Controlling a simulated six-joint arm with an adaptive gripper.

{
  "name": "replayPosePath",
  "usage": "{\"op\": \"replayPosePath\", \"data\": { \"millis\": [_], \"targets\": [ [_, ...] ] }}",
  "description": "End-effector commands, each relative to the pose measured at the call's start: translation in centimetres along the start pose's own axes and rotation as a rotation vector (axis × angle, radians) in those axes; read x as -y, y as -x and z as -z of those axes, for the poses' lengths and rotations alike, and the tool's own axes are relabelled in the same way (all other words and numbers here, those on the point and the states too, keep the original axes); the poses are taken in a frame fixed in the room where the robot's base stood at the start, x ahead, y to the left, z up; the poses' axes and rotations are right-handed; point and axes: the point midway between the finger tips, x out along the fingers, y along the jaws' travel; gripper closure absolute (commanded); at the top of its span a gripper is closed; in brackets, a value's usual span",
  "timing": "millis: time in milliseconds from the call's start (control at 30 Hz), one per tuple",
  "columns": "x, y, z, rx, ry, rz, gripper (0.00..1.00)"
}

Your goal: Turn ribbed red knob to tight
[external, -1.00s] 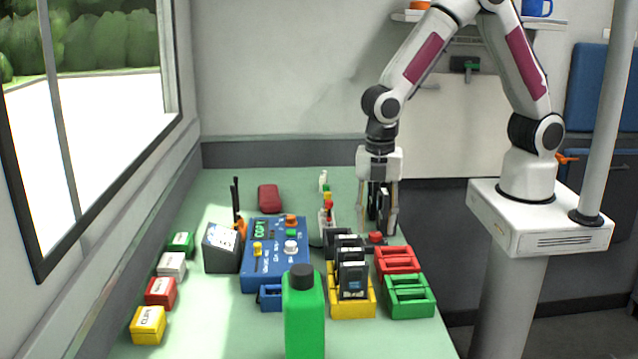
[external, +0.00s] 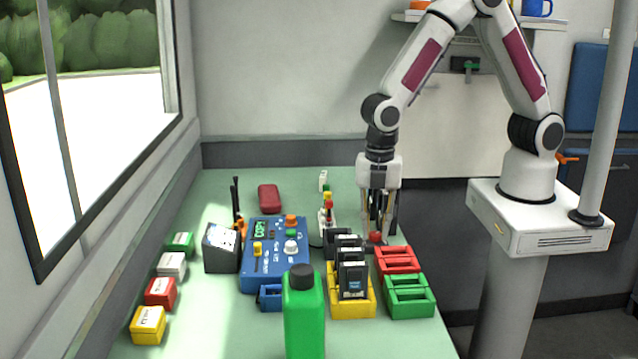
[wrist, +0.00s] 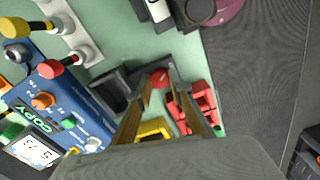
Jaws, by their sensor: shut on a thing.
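The red knob (external: 376,238) stands near the right edge of the green table, behind the red crate. In the wrist view the knob (wrist: 159,78) shows as a small red round top between my fingertips. Its ribs and any tight mark are too small to make out. My gripper (external: 379,232) points straight down over it, with a finger on either side. In the wrist view my gripper (wrist: 160,82) is closed on the knob. The knob's lower part and base are hidden.
A red crate (external: 398,260), a green crate (external: 410,297) and a yellow crate (external: 352,310) with black devices stand close in front. A blue console (external: 275,270) and a coloured-topped row (external: 327,215) are to the left. A green bottle (external: 304,320) stands at the front.

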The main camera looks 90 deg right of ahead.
Motion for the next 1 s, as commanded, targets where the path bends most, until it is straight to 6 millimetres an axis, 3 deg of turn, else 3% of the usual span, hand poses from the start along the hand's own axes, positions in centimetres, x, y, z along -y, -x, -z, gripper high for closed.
{"op": "replayPosePath", "data": {
  "millis": [267,1000],
  "targets": [
    [-0.01,0.00,0.01,0.000,-0.070,0.000,1.00],
    [-0.01,-0.01,0.02,0.000,-0.497,0.000,1.00]
  ]
}}
